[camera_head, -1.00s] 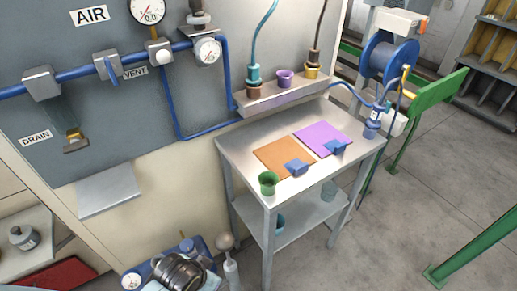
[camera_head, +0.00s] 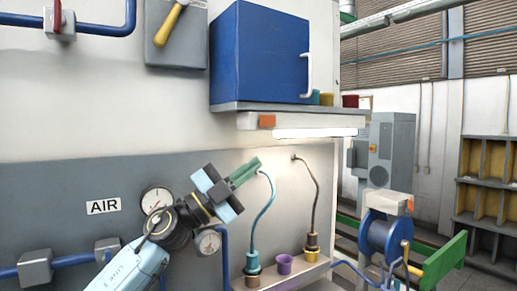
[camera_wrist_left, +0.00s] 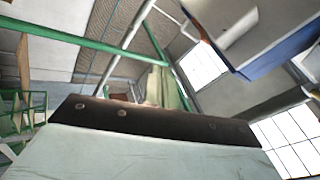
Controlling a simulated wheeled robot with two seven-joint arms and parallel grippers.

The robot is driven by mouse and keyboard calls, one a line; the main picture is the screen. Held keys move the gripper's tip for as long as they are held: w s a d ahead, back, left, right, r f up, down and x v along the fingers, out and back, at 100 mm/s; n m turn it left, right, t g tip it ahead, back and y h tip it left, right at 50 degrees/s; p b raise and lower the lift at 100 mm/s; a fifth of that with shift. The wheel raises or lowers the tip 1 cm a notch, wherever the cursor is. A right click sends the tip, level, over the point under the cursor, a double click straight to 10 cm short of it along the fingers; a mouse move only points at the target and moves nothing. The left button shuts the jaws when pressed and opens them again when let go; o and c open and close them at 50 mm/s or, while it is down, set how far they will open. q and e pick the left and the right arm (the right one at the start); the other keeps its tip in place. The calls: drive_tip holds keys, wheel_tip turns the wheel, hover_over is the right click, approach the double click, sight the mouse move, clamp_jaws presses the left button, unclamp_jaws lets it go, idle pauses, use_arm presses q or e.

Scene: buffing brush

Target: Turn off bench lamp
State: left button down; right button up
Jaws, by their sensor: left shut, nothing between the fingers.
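The bench lamp (camera_head: 300,125) is a long white fixture under the wall shelf. Its lower tube glows white, so it is lit. An orange switch (camera_head: 267,121) sits at its left end. My left gripper (camera_head: 250,167) is raised in front of the grey panel, below and slightly left of the switch in the picture. Its greenish fingers are shut with nothing between them and appear apart from the lamp. The fingers (camera_wrist_left: 165,88) also show in the left wrist view, pointing upward. My right gripper is not in view.
The shelf (camera_head: 290,106) above the lamp carries a blue cabinet (camera_head: 255,55) and several small cups. Teal (camera_head: 263,215) and dark (camera_head: 314,195) hoses rise from a ledge below. Gauges and blue pipes lie around my left arm.

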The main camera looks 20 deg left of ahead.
use_arm(q)
wheel_tip(320, 180, up, 6)
drive_tip(key=a+m+g, duration=0.2)
drive_tip(key=m+g, duration=0.2)
drive_tip(key=m, duration=0.1)
drive_tip(key=g+y, duration=0.1)
drive_tip(key=y, duration=0.3)
approach(258, 121)
drive_tip(key=s, duration=0.2)
drive_tip(key=shift+s+d+r, duration=0.1)
drive_tip(key=shift+s+d, duration=0.15)
drive_tip(key=shift+d, duration=0.2)
drive_tip(key=shift+d, duration=0.1)
drive_tip(key=p+x, duration=0.2)
drive_tip(key=x, duration=0.8)
